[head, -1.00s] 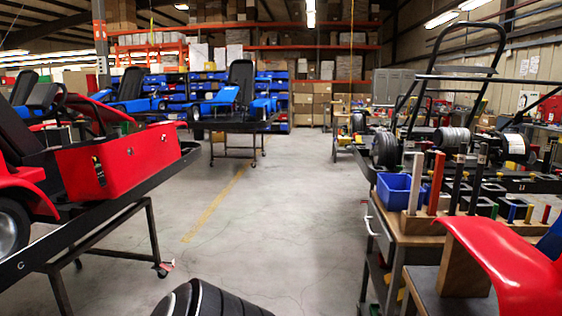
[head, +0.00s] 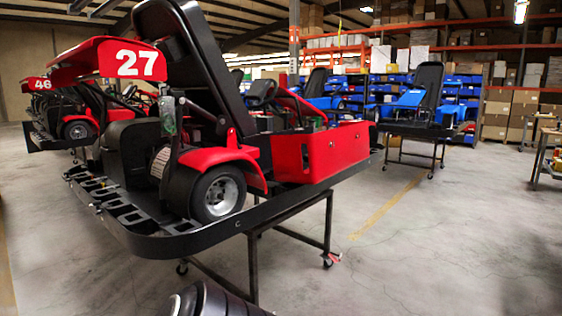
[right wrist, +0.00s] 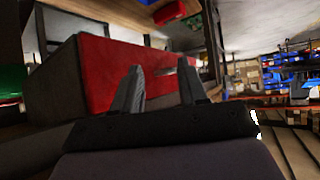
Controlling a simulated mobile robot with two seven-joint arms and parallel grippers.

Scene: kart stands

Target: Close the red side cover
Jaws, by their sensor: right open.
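The red kart (head: 215,155) with number 27 sits on a black-topped stand at the left and middle of the head view. Its red side cover (head: 325,153) is a boxy panel on the kart's side, with a dark cutout on its left part. Small parts show above the cover's top edge. I cannot tell how far the cover stands open. In the right wrist view, a red panel (right wrist: 88,75) lies behind my right gripper (right wrist: 160,88). The gripper's two grey fingers are apart with nothing between them; contact with the panel cannot be told. My left gripper is out of view.
The stand's black rim (head: 200,238) juts out below the kart, on legs with casters. Another red kart (head: 75,125) stands at far left. A blue kart (head: 405,105) on a stand is farther back. The grey floor (head: 440,240) at right is clear.

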